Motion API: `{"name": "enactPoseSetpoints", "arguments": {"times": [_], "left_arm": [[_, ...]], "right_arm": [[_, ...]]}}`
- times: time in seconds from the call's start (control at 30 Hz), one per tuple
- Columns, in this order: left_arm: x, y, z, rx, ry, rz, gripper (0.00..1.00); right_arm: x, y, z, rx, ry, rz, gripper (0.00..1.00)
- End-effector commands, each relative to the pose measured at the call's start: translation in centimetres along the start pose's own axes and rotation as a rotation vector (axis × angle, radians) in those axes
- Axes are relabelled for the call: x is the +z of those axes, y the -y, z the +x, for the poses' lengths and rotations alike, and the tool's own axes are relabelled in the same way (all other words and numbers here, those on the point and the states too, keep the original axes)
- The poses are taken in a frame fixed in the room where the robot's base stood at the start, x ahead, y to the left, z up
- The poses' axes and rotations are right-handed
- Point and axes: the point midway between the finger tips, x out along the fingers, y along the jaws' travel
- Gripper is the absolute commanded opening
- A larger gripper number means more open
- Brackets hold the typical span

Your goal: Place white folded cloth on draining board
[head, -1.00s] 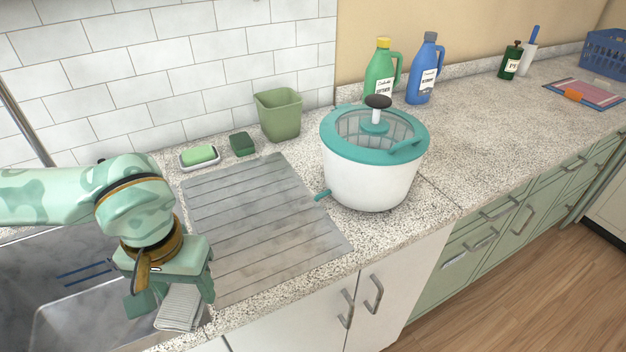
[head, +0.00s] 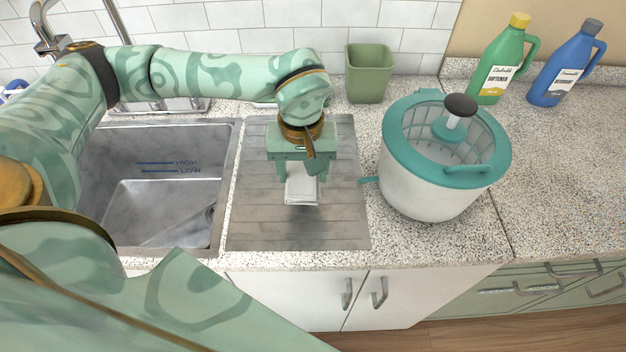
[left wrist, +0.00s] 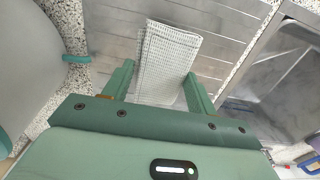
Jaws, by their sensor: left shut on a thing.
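The white folded cloth (head: 302,190) is held in my left gripper (head: 300,176), over the middle of the grey grooved draining board (head: 258,222). In the left wrist view the cloth (left wrist: 166,58) has a waffle weave and sits between the two green fingers (left wrist: 158,88). The draining board also shows behind it in that view (left wrist: 112,22). The gripper is shut on the cloth. I cannot tell whether the cloth's lower edge touches the board. My right gripper is not in view.
The sink (head: 150,215) lies left of the board. A white and teal salad spinner (head: 425,180) stands close on its right. A green pot (head: 368,75) is at the back. Green (head: 503,65) and blue (head: 567,70) bottles stand at the back right.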

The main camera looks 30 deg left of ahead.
Motion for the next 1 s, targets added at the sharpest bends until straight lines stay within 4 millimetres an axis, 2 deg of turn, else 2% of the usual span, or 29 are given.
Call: {"name": "enactPoseSetpoints", "arguments": {"times": [0.03,0.2,0.37,0.53,0.9,0.93,1.0], "left_arm": [[-0.6,-0.5,1.2,0.0,0.003,0.0,0.35],[-1.7,-1.3,2.6,0.0,0.0,0.001,0.35],[-2.4,-1.9,3.7,0.001,0.0,0.001,0.35],[-2.4,-1.9,6.6,-0.001,0.003,0.002,0.35],[-2.4,-1.9,7.0,0.0,-0.001,0.002,0.35],[-2.4,-1.9,6.9,0.001,-0.001,0.002,0.63],[-2.4,-1.9,6.9,0.001,-0.001,0.002,0.79]], "right_arm": [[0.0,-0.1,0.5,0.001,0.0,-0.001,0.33],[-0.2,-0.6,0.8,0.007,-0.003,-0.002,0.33],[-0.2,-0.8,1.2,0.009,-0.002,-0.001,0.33],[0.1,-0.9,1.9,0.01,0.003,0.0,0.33],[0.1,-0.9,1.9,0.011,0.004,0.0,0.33],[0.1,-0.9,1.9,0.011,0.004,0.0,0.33],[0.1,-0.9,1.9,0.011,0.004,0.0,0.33]]}}
